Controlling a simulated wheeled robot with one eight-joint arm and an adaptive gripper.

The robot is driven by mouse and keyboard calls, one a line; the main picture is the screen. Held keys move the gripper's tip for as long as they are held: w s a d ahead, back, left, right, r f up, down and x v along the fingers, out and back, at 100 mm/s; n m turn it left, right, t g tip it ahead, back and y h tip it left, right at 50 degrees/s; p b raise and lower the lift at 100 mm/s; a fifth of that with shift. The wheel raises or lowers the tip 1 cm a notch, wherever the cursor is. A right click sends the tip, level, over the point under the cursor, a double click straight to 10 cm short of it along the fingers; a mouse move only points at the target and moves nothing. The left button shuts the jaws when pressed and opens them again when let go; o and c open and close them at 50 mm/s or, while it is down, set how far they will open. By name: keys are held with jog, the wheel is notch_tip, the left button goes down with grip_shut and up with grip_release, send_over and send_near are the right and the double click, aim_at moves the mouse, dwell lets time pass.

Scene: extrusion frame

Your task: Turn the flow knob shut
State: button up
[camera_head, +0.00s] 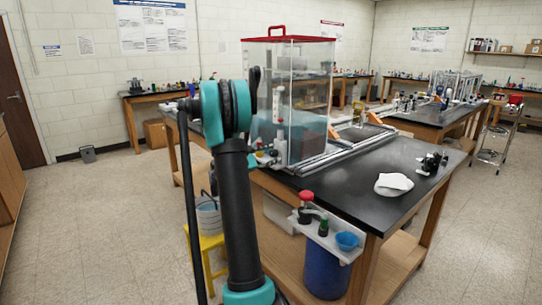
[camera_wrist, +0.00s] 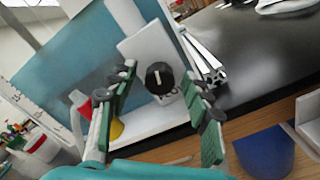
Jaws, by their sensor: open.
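In the wrist view a round black knob (camera_wrist: 160,78) with a pale pointer line sits on a white block (camera_wrist: 143,47). The pointer line runs nearly up and down in the picture. My gripper (camera_wrist: 159,85) is open, with one green finger on each side of the knob in the picture. Clear gaps show between the knob and both fingers. I cannot tell how far the fingertips are from it in depth. In the head view my arm stands in front of the bench, and I cannot make out the gripper or the knob.
A clear tank (camera_head: 305,97) with a red lid stands on the black bench (camera_head: 345,180). Metal rails, a white cloth (camera_head: 393,184) and a small black device (camera_head: 432,162) lie to its right. A blue drum (camera_head: 325,268) stands below the bench corner.

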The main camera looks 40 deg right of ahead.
jog(key=shift+c, duration=0.6)
grip_shut()
jog(key=shift+m, duration=0.3)
jog(key=m, duration=0.6)
jog(key=shift+m, duration=0.4)
jog(key=m, duration=0.3)
jog(key=shift+f+m, duration=0.1)
jog(key=shift+m, duration=1.9)
